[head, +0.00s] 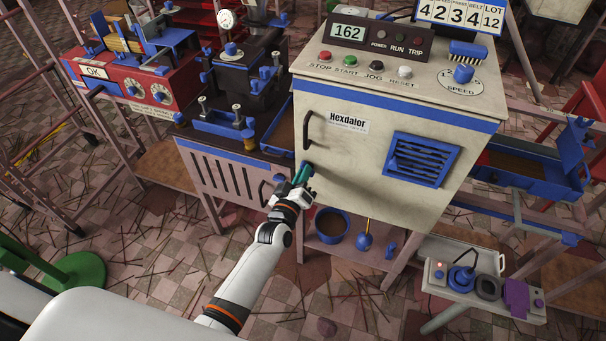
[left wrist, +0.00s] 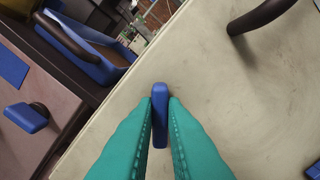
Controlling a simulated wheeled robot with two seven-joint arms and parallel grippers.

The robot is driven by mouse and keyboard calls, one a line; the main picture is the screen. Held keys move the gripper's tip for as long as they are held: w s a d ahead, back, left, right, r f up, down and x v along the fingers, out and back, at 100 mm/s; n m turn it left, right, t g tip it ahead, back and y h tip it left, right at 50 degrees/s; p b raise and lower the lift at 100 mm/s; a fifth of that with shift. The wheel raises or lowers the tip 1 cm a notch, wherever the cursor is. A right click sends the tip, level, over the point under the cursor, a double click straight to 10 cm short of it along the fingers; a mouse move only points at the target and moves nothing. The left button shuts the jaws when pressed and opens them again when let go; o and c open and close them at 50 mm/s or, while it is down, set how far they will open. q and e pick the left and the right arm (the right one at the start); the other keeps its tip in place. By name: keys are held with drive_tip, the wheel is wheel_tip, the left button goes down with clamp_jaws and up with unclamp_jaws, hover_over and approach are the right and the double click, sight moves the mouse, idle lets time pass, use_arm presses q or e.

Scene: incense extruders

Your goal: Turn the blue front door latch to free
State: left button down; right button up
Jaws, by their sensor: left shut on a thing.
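The blue front door latch (left wrist: 160,108) is on the cream machine door, between my two teal fingertips in the left wrist view. It looks like a slim bar, lying along the line of the fingers in that view. My left gripper (left wrist: 160,128) is shut on it. In the head view my left gripper (head: 303,174) is at the left edge of the cream cabinet (head: 350,160), below the dark door handle (head: 308,131), and hides most of the latch. My right gripper is not in view.
A blue vent (head: 423,159) is on the door's right side. A lower cabinet (head: 225,180) with a blue knob (head: 279,179) stands close to the left of my gripper. A blue bucket (head: 332,225) sits on the shelf below. A small bench (head: 484,290) stands front right.

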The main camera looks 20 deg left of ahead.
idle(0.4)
use_arm(q)
drive_tip(key=c, duration=1.5)
unclamp_jaws()
drive_tip(key=s, duration=1.2)
drive_tip(key=shift+a, duration=0.2)
